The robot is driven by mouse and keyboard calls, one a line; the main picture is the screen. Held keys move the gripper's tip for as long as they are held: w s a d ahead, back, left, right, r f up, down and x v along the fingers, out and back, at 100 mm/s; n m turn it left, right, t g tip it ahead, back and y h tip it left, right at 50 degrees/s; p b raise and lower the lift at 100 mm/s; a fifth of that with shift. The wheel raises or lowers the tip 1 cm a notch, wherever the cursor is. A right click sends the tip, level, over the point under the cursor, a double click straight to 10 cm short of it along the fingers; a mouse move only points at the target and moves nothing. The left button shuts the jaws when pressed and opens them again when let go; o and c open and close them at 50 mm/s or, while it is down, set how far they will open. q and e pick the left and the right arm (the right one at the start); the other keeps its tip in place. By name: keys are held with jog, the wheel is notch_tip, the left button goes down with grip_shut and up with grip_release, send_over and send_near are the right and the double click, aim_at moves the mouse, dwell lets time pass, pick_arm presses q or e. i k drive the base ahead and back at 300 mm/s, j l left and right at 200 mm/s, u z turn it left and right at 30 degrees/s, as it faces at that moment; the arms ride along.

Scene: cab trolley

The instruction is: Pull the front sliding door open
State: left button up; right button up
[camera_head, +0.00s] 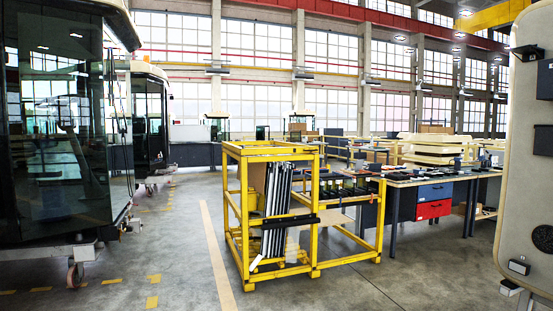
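A large cab (60,130) with dark glass fills the left edge of the head view and stands on a frame with a caster wheel (75,274). A cream panel (520,165) with rounded corners and black fittings stands close at the right edge, cut off by the picture. I cannot tell which of these, if either, carries the front sliding door. No door handle can be made out clearly. Neither of my grippers is in view.
A yellow rack (246,200) holding upright panels stands in the middle. A workbench (400,182) with a red drawer (433,209) is behind it on the right. Another cab (150,120) stands farther back left. Grey floor (165,250) is open between the left cab and the rack.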

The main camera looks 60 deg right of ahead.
aim_at(179, 154)
jog(key=z, duration=1.2)
jog(key=i+z, duration=0.1)
jog(key=i, duration=2.6)
jog(key=i+l+u, duration=0.15)
jog(key=i, duration=3.65)
jog(key=i+z, duration=0.15)
jog(key=i, duration=7.5)
jog(key=i+z, duration=0.15)
jog(key=i, duration=0.5)
jog(key=i+z, duration=0.15)
jog(key=i, duration=0.55)
jog(key=i+j+z, duration=0.1)
jog(key=i, duration=0.55)
jog(key=i+j+z, duration=0.15)
jog(key=i, duration=0.5)
jog(key=i+l+u, duration=0.1)
jog(key=i+u, duration=0.4)
jog(key=i, duration=2.65)
